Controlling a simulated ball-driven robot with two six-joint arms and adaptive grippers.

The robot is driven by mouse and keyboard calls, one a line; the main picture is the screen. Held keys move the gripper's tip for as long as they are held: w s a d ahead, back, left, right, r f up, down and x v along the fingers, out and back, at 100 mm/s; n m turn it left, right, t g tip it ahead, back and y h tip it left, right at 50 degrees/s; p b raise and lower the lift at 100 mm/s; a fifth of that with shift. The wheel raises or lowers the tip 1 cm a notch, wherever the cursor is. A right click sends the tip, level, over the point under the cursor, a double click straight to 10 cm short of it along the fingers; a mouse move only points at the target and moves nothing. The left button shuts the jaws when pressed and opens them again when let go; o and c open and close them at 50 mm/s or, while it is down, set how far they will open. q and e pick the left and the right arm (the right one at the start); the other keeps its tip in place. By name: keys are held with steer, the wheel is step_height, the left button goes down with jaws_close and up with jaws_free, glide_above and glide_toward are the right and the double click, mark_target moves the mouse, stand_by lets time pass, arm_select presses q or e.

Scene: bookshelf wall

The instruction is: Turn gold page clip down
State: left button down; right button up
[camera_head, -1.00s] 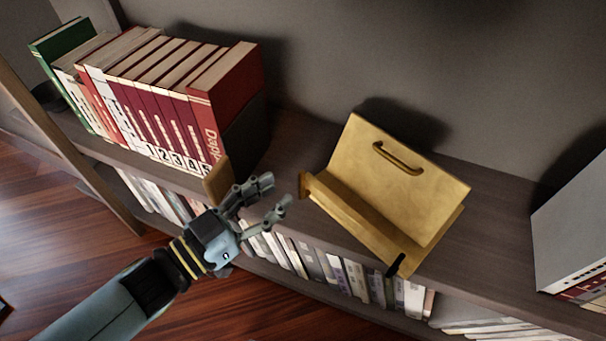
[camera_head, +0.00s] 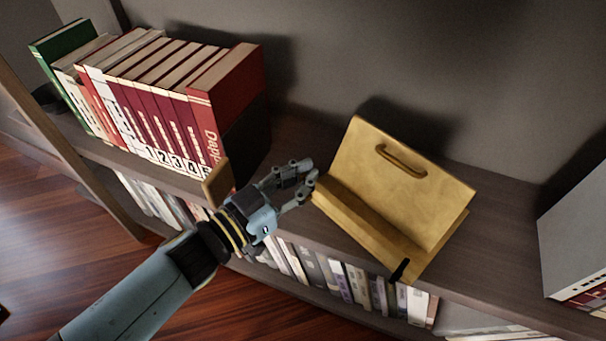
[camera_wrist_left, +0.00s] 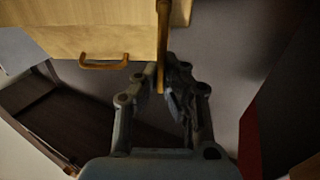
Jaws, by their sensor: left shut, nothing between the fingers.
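A gold book stand (camera_head: 395,190) with a handle on its sloping back panel stands on the shelf in the head view; its panel also shows at the top of the left wrist view (camera_wrist_left: 95,35). The gold page clip (camera_wrist_left: 162,40) is an upright bar in the left wrist view, reaching down to the fingertips. In the head view the clip is hidden behind my left gripper (camera_head: 313,171). That gripper is at the stand's left end, shut and empty, its fingertips close to the clip. I cannot tell whether they touch it. A black clip (camera_head: 399,269) sits at the stand's front right end.
A row of red books (camera_head: 165,95) stands left on the shelf (camera_head: 490,235), with a tan block (camera_head: 217,183) at its front edge. A grey box-like object (camera_head: 580,225) stands at the right. More books (camera_head: 345,280) fill the lower shelf. The shelf right of the stand is bare.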

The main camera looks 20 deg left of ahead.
arm_select(q)
steer(key=shift+d, duration=0.1)
stand_by(0.6)
steer(key=shift+s+d+m, duration=0.1)
steer(key=shift+m, duration=0.2)
steer(key=shift+s+d+m+p, duration=0.15)
steer(key=shift+d+m+p, duration=0.15)
steer(key=shift+m, duration=0.2)
steer(key=shift+s+d+f+m, duration=0.2)
steer(key=shift+d+m, duration=0.3)
steer(key=shift+m, duration=0.6)
steer(key=shift+s+d+f+m, duration=0.3)
steer(key=shift+d+m, duration=0.1)
steer(key=shift+m, duration=0.5)
steer(key=shift+s+d+f+m, duration=0.15)
steer(key=shift+d+m, duration=0.15)
steer(key=shift+m, duration=0.4)
arm_select(e)
steer(key=shift+s+d+f, duration=0.2)
steer(key=shift+s+f, duration=0.2)
steer(key=shift+s, duration=0.2)
steer(key=shift+s+d+f, duration=0.15)
steer(key=shift+s+f, duration=0.2)
steer(key=shift+s, duration=0.2)
arm_select(q)
steer(key=c, duration=1.4)
jaws_free()
steer(key=shift+c, duration=0.2)
arm_select(e)
steer(key=shift+s, duration=0.3)
